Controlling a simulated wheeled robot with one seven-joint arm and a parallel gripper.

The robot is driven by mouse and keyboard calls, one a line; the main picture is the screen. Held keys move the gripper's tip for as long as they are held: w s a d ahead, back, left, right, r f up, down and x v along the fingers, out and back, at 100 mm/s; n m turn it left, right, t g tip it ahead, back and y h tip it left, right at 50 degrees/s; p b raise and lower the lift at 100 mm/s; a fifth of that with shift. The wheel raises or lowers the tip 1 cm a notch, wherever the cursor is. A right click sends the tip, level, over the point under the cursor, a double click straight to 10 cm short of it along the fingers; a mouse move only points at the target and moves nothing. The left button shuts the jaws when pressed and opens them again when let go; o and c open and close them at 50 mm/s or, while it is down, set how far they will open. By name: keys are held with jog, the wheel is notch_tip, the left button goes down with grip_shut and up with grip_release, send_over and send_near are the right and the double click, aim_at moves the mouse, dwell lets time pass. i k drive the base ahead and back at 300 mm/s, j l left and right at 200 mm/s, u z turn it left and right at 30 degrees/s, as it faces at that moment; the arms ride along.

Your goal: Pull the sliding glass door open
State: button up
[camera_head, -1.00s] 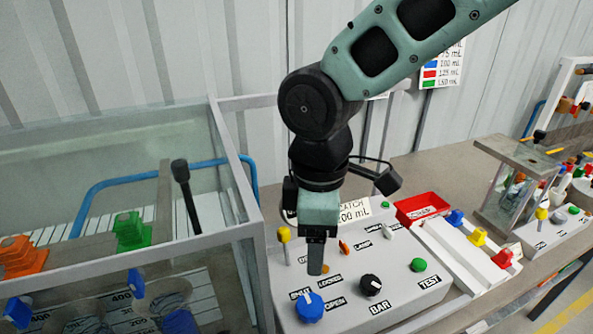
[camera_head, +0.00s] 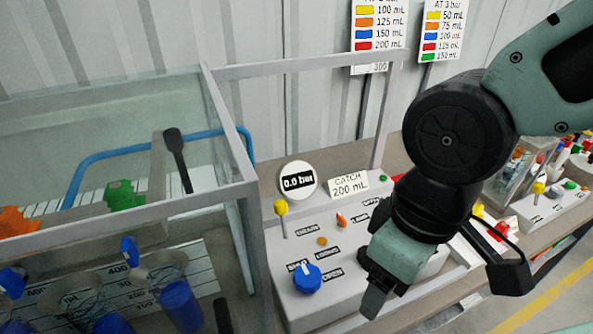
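A glass enclosure with a grey frame (camera_head: 130,208) fills the left side. I cannot tell for sure which clear pane is the sliding door. A dark upright bar (camera_head: 222,316) shows low at the front of the enclosure, cut by the picture's bottom edge; it may be a handle. My gripper (camera_head: 374,300) points down over the front right part of the grey control panel, right of the enclosure and apart from it. Its fingers show as one narrow block from this side, so their opening is hidden. No object shows in it.
The control panel (camera_head: 345,255) carries a blue knob (camera_head: 307,278), a yellow-tipped lever (camera_head: 281,212) and a round gauge (camera_head: 298,181) reading 0.0 bar. Inside the enclosure are a black-ended lever (camera_head: 176,150), a green block (camera_head: 125,196) and blue cylinders (camera_head: 180,303).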

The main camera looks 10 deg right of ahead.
aim_at(250, 188)
jog(key=l+u, duration=0.15)
jog(key=u, duration=0.65)
jog(key=j+u, duration=0.15)
jog(key=u, duration=0.85)
jog(key=k+l+u, duration=0.25)
jog(key=k, duration=0.3)
jog(key=k+u, duration=0.2)
jog(key=k, duration=0.3)
